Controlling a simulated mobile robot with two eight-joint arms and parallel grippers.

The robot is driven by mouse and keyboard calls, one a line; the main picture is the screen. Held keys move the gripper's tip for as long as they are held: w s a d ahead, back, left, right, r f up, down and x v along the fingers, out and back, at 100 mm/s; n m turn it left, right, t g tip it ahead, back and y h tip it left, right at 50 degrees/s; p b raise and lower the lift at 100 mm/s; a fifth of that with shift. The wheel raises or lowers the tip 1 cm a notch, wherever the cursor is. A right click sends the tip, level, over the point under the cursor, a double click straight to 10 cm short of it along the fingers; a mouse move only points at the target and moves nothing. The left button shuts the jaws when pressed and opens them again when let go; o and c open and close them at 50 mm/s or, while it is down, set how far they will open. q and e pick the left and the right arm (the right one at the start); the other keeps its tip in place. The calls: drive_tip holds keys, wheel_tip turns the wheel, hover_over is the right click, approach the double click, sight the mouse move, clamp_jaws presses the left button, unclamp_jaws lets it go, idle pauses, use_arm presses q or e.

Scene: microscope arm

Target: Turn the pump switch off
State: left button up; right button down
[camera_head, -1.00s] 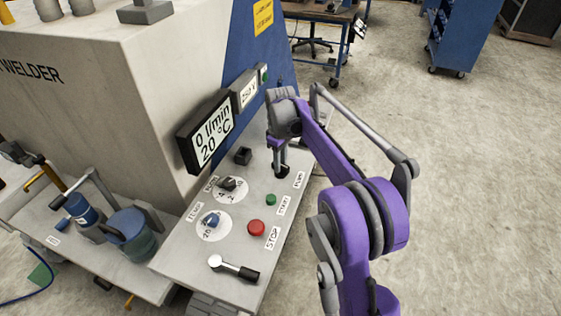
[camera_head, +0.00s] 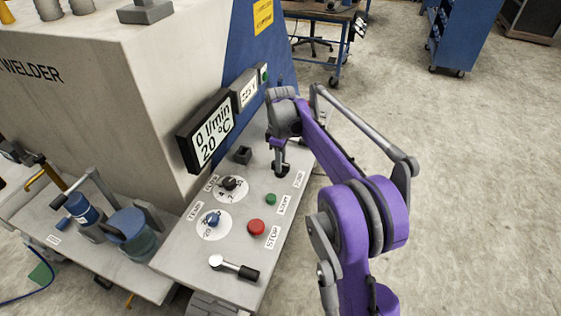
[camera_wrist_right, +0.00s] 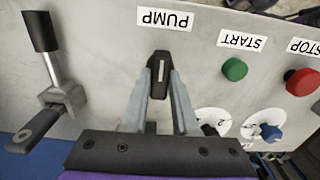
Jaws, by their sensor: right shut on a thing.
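The pump switch (camera_wrist_right: 158,68) is a black knob with a white line, below the PUMP label (camera_wrist_right: 165,19) in the right wrist view. The white line runs nearly straight up and down in that view. My right gripper (camera_wrist_right: 160,85) is shut on the switch, with one grey finger on each side of it. In the head view my right gripper (camera_head: 281,168) reaches down to the far right part of the grey control panel (camera_head: 235,260), and it mostly hides the switch. My left gripper is not in view.
Beside the switch are a green START button (camera_head: 271,199), a red STOP button (camera_head: 256,227), a black dial (camera_head: 229,183), a blue dial (camera_head: 212,219) and a lever (camera_wrist_right: 45,85). The display (camera_head: 212,132) reads 0 l/min and 20 °C. Open floor lies right.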

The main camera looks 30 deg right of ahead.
drive_tip(key=c, duration=0.7)
unclamp_jaws()
wheel_tip(320, 180, up, 11)
drive_tip(key=shift+f+p, duration=0.1)
drive_tip(key=shift+p, duration=0.3)
drive_tip(key=shift+f, duration=0.1)
